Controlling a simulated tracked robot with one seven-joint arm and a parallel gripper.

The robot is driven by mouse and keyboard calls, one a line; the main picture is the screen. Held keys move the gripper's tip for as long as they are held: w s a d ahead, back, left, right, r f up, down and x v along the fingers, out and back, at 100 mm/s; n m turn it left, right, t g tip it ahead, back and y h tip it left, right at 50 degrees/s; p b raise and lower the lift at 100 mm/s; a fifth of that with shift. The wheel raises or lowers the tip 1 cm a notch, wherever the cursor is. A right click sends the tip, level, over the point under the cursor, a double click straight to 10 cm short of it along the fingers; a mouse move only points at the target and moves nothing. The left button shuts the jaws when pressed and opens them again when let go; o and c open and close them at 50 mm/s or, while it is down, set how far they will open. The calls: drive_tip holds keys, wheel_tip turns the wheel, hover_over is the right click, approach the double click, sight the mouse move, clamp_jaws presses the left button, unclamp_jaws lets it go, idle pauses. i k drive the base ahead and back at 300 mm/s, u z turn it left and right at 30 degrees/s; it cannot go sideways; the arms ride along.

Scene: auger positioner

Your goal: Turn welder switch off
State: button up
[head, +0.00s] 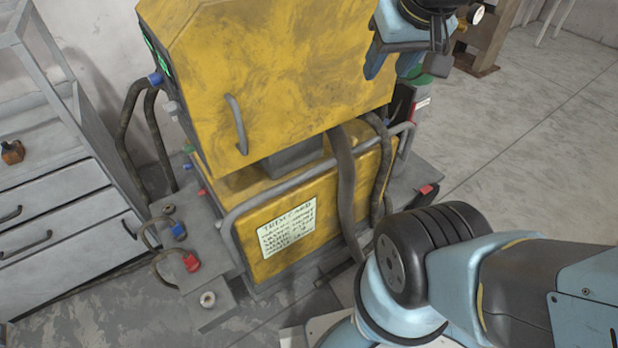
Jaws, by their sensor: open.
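The welder (270,75) is a large worn yellow cabinet with a grey handle on its front door. It stands on a lower yellow base (335,205) with a handwritten paper label. Green-lit parts show on the cabinet's narrow left side, seen at a steep angle. I cannot make out the welder switch or its position. My gripper (405,52) is at the top edge, in front of the cabinet's upper right corner and partly cut off. It is open, and I see nothing held in it. I cannot tell whether it touches the cabinet.
Thick cables (345,190) hang down the welder's front and left side. A grey tube rail (265,193) wraps around the base. Cables with red and blue connectors lie at the lower left. A grey drawer cabinet (75,215) stands on the left.

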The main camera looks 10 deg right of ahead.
sight(203, 191)
drive_tip(key=k, duration=0.5)
drive_tip(key=z, duration=1.15)
drive_tip(key=i, duration=0.1)
drive_tip(key=u, duration=3.35)
drive_tip(key=i, duration=0.6)
drive_tip(key=z, duration=1.5)
